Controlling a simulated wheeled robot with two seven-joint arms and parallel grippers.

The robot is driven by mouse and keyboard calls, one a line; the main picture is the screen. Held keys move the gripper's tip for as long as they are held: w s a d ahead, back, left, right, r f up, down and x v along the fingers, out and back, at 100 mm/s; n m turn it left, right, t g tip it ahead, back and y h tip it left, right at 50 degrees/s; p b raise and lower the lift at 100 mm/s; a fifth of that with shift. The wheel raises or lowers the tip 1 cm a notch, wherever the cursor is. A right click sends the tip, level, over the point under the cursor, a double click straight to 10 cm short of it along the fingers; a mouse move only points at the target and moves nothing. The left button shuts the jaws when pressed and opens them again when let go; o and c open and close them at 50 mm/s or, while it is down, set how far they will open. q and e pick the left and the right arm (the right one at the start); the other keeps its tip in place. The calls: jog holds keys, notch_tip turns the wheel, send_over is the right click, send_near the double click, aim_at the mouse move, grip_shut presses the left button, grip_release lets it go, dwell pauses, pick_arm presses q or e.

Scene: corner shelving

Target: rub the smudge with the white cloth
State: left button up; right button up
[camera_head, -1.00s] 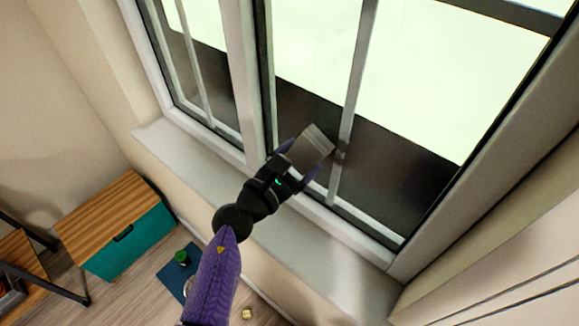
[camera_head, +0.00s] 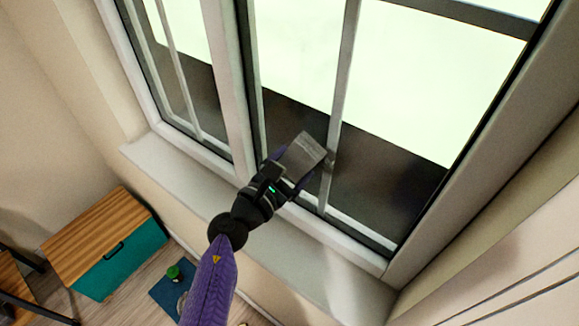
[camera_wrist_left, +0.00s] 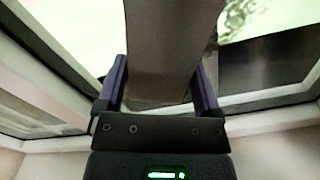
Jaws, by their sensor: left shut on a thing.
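My left gripper (camera_head: 289,172) is shut on the white cloth (camera_head: 304,152), which looks like a grey-white folded block in its shade. The cloth is at the lower part of the window, close to a vertical window bar; I cannot tell whether it touches the glass. In the left wrist view the cloth (camera_wrist_left: 170,45) sits between the two purple fingers of the gripper (camera_wrist_left: 160,85) and hides much of the window behind it. A faint darker patch (camera_head: 328,158) shows on the bar just right of the cloth and may be the smudge. My right gripper is not in view.
The window sill (camera_head: 190,160) runs below the window. A teal cabinet with a wooden top (camera_head: 95,235) stands on the floor at lower left. A blue mat (camera_head: 165,292) with a green item (camera_head: 173,271) lies near it. The window frame's right side (camera_head: 480,150) bounds the space.

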pick_arm(q)
jog(key=shift+w+d, duration=0.25)
jog(key=shift+w, duration=0.1)
